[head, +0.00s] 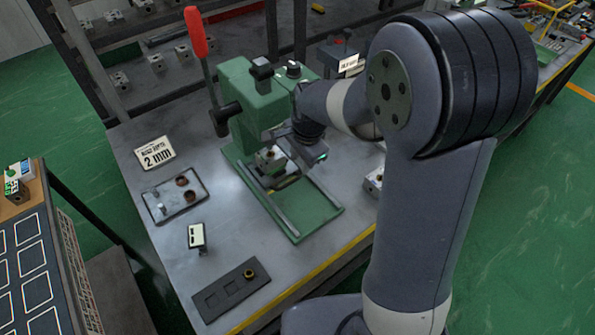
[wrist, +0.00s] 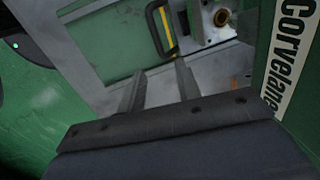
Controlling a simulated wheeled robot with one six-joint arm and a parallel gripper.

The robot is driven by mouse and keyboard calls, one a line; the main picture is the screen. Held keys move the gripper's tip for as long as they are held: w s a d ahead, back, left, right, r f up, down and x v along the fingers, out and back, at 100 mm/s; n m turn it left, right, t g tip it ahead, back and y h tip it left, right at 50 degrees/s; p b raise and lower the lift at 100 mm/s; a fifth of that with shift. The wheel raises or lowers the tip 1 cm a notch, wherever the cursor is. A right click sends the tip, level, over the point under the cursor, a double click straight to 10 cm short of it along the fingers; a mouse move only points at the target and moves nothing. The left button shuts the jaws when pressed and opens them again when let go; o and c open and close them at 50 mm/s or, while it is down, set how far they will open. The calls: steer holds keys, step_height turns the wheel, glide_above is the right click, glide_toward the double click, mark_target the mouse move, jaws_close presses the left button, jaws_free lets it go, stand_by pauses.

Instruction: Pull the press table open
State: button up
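The green press (head: 262,105) stands on the grey workbench, its red-tipped lever (head: 196,35) upright. Its green base (head: 305,212) with two pale rails reaches toward the bench's front edge. A metal valve block (head: 268,157) sits under the press head, over the rear of the rails; it also shows in the wrist view (wrist: 213,18) with a brass ring. A black handle with a yellow stripe (wrist: 162,28) lies beside the block. My gripper (wrist: 160,72) is open, its two fingers apart and empty, pointing toward the handle and short of it. In the head view the fingers are hard to make out.
A tray with brown rings (head: 158,207), a 2 mm sign (head: 155,153), a small black-and-white device (head: 197,236) and a dark plate with a brass ring (head: 225,292) lie left of the press. Another block (head: 374,182) sits right. The bench in front of the base is clear.

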mark_target(297, 177)
steer(key=f, duration=0.4)
steer(key=w+f, duration=0.1)
steer(key=f, duration=0.2)
steer(key=shift+a+f, duration=0.1)
steer(key=shift+a, duration=0.3)
steer(key=shift+c, duration=0.4)
jaws_close()
